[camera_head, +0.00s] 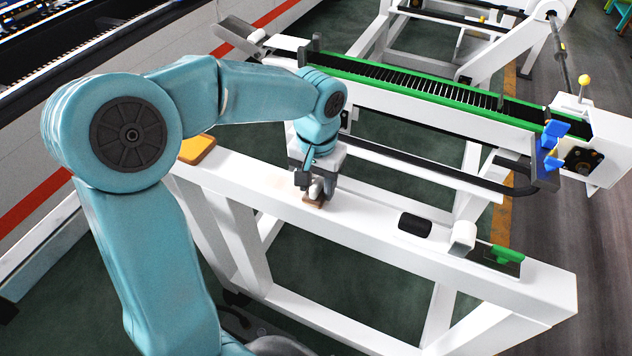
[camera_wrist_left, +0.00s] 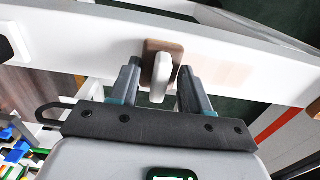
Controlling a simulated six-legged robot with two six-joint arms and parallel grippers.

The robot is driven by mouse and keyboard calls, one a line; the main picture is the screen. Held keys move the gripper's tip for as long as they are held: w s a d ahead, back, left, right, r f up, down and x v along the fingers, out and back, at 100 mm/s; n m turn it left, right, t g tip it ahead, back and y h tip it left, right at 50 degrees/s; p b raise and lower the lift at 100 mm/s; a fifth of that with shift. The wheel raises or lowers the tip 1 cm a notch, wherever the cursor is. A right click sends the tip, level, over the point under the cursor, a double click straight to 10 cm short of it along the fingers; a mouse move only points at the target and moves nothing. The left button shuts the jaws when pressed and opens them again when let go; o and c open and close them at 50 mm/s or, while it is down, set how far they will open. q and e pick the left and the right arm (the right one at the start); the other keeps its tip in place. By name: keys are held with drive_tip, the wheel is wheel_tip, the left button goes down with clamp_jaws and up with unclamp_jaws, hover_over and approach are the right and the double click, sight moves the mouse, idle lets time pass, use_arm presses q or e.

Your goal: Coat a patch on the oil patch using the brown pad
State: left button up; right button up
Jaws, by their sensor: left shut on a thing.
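The brown pad (camera_head: 313,202) is a small brown block with a white handle. It is at the top of the white beam (camera_head: 375,240), seemingly resting on it. It also shows in the left wrist view (camera_wrist_left: 151,46), with the white handle (camera_wrist_left: 160,72) towards me. My left gripper (camera_head: 312,183) is above the pad, its two fingers on either side of the handle and shut on it. A faint beige oil patch (camera_head: 279,182) lies on the beam just left of the pad. It shows right of the pad in the wrist view (camera_wrist_left: 222,72). My right gripper is out of view.
An orange-yellow block (camera_head: 198,149) lies at the beam's left end. A black item (camera_head: 415,224), a white roller-like piece (camera_head: 462,236) and a green-handled tool (camera_head: 507,254) lie to the right. A green-edged conveyor (camera_head: 420,88) runs behind the beam.

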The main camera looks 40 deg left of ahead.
use_arm(q)
drive_tip(key=shift+w+d+r, duration=0.1)
drive_tip(key=shift+r, duration=0.75)
drive_tip(key=shift+s+a+r+p, duration=0.3)
drive_tip(key=shift+a+r+p, duration=0.25)
drive_tip(key=shift+r+p, duration=0.2)
drive_tip(key=shift+w+d+r+p, duration=0.15)
drive_tip(key=shift+d+r+p, duration=0.05)
drive_tip(key=shift+r+p, duration=0.35)
drive_tip(key=shift+w+d+r+p, duration=0.15)
drive_tip(key=shift+r+p, duration=0.25)
drive_tip(key=shift+r, duration=0.2)
drive_tip(key=shift+s+a+r, duration=0.25)
drive_tip(key=shift+s+r, duration=0.1)
drive_tip(key=shift+r, duration=0.55)
drive_tip(key=shift+w+d+r, duration=0.25)
drive_tip(key=shift+w, duration=0.1)
drive_tip(key=shift+s+a, duration=0.2)
drive_tip(key=shift+s, duration=0.15)
drive_tip(key=shift+d, duration=0.15)
